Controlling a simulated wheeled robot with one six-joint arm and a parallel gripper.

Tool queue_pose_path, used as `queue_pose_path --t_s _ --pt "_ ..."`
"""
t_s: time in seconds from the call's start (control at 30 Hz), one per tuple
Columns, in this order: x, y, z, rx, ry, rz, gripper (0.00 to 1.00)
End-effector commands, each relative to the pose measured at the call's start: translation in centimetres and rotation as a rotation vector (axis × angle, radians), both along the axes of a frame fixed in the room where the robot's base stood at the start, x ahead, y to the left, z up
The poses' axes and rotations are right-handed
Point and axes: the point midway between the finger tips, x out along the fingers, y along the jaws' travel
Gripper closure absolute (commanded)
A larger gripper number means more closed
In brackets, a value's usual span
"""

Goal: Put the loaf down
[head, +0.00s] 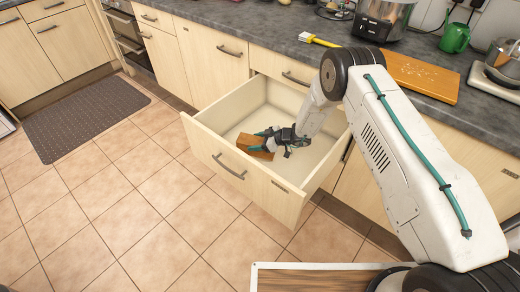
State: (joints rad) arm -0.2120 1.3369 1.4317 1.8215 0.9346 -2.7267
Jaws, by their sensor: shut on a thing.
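The loaf (256,149) is a small brown block at the end of my gripper (262,142). My gripper is shut on the loaf, with its dark and teal fingers against it. The loaf and gripper are over the open drawer (204,150), near its front panel. I cannot tell whether the loaf touches the drawer floor. The gripper covers part of the loaf.
The drawer stands pulled out below the grey counter (290,45). A dark mat (85,117) lies on the open tiled floor.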

Motion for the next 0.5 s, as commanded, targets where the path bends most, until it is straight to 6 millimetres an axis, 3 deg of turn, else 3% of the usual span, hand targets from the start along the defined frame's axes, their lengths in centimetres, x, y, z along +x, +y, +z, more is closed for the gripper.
queue_pose_path --t_s 0.17,0.4,0.5 --pt "0.1 0.0 -1.2 0.002 -0.001 -0.002 0.74" --pt "0.1 0.0 -4.5 0.002 -0.001 -0.002 0.74" --pt "0.1 0.0 -4.8 0.001 -0.003 -0.002 0.74"
